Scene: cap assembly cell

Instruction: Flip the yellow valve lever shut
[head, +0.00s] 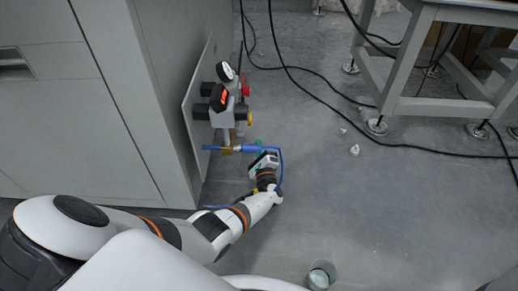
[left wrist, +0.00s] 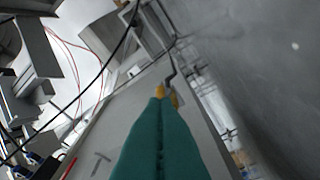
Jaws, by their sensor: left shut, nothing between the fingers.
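The valve assembly (head: 225,118) is mounted on a pale panel on the side of a grey cabinet. My left gripper (head: 258,144) is just right of that fitting, near the blue hose. In the left wrist view its teal fingers (left wrist: 160,101) are pressed together and empty. Small yellow pieces (left wrist: 174,100) show at and beside the fingertips; I cannot tell which is the lever, its position, or whether the fingers touch it. My right gripper is not in view.
A blue hose (head: 265,149) runs from the fitting and loops past my left gripper. The grey cabinet (head: 90,90) stands at left. Black cables (head: 320,97) cross the floor. A metal table frame (head: 400,85) stands at upper right.

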